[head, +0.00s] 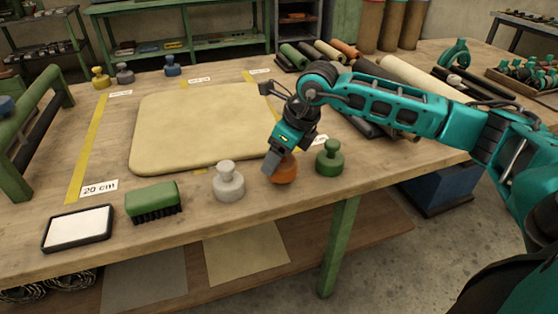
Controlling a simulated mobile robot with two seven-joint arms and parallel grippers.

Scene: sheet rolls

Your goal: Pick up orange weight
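The orange weight (284,170) stands near the front edge of the wooden table, between a light grey weight and a green weight. My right gripper (276,162) is down at the orange weight from above and hides its upper part. I cannot tell whether its fingers are open or closed around the weight. My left gripper is not in view.
A light grey weight (228,182) and a green weight (330,159) stand close on either side. A green brush (153,201) and a black-rimmed white pad (78,229) lie at front left. A beige sheet (205,125) covers the middle. Rolls (340,55) lie at back right.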

